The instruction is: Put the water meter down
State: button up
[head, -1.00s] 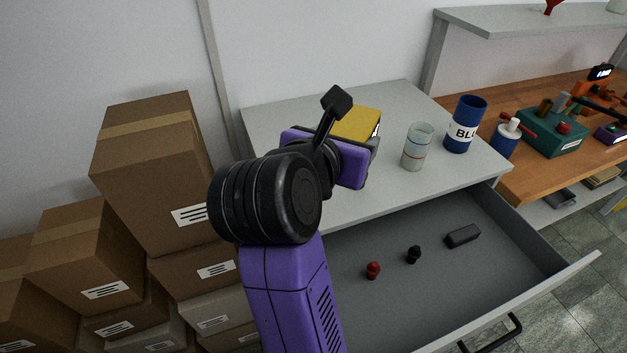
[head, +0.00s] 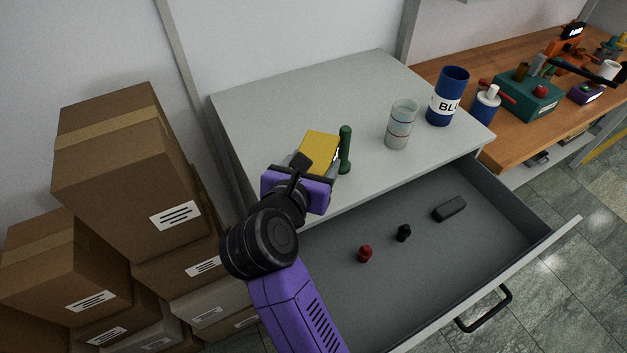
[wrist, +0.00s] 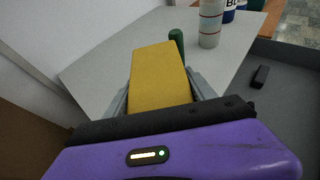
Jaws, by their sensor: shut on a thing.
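The water meter, a yellow box-shaped body (head: 319,150), is between the fingers of my gripper (head: 318,168), over the near left part of the grey cabinet top (head: 300,93). In the wrist view the yellow body (wrist: 159,75) fills the space between the two grey fingers of my gripper (wrist: 162,95), which is shut on it. Its underside is hidden, so I cannot tell whether it touches the top.
A clear glass with coloured rings (head: 401,124) and a blue labelled cup (head: 448,96) stand right on the top. The open drawer (head: 375,290) below holds small red and black items. Boxes (head: 130,180) are stacked left. The top's back left is clear.

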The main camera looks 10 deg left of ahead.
jog(key=shift+f, duration=3.2)
jog(key=o, duration=1.7)
jog(key=shift+f, duration=0.15)
